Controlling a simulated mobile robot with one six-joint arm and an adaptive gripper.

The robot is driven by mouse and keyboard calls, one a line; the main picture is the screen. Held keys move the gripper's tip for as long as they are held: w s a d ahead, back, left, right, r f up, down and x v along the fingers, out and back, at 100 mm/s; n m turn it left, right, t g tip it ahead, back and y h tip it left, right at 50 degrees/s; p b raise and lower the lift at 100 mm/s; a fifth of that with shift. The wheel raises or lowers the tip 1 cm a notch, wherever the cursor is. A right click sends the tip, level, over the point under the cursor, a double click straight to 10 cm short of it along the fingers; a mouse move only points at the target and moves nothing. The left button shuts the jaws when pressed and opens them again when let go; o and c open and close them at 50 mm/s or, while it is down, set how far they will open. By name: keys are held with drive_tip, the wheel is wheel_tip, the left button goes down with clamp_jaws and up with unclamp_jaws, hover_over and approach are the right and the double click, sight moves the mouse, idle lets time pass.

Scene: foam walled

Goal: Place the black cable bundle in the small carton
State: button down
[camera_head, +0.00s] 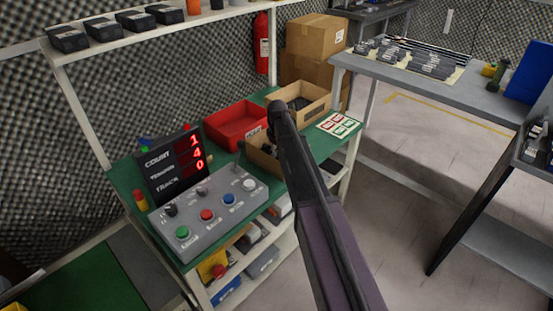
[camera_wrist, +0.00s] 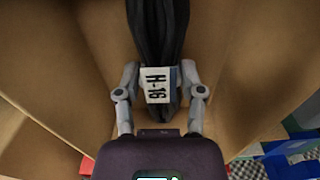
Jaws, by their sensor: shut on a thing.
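The black cable bundle (camera_wrist: 158,35) wears a white tag reading H-16. My gripper (camera_wrist: 160,72) is shut on it, one finger on each side of the tag. Brown cardboard walls (camera_wrist: 55,65) surround the bundle in the wrist view, so it hangs in or just over a carton; whether it touches the bottom I cannot tell. In the head view a small open carton (camera_head: 257,159) stands on the green bench, partly hidden behind my arm. My gripper and the bundle are mostly hidden there.
A second open carton (camera_head: 316,98) with dark items stands behind, beside a red bin (camera_head: 236,122). A button panel (camera_head: 208,208) and a counter display (camera_head: 172,168) stand at the left. A card with red and green marks (camera_head: 339,125) lies at the right.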

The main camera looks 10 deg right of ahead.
drive_tip(key=shift+f+b, duration=0.4)
drive_tip(key=shift+f, duration=0.25)
drive_tip(key=shift+f, duration=0.15)
drive_tip(key=shift+c, duration=1)
unclamp_jaws()
drive_tip(key=shift+r, duration=0.2)
wheel_tip(320, 180, up, 12)
drive_tip(key=p, duration=1.2)
drive_tip(key=s+m, duration=0.7)
drive_tip(key=s, duration=2.2)
drive_tip(key=shift+a, duration=0.2)
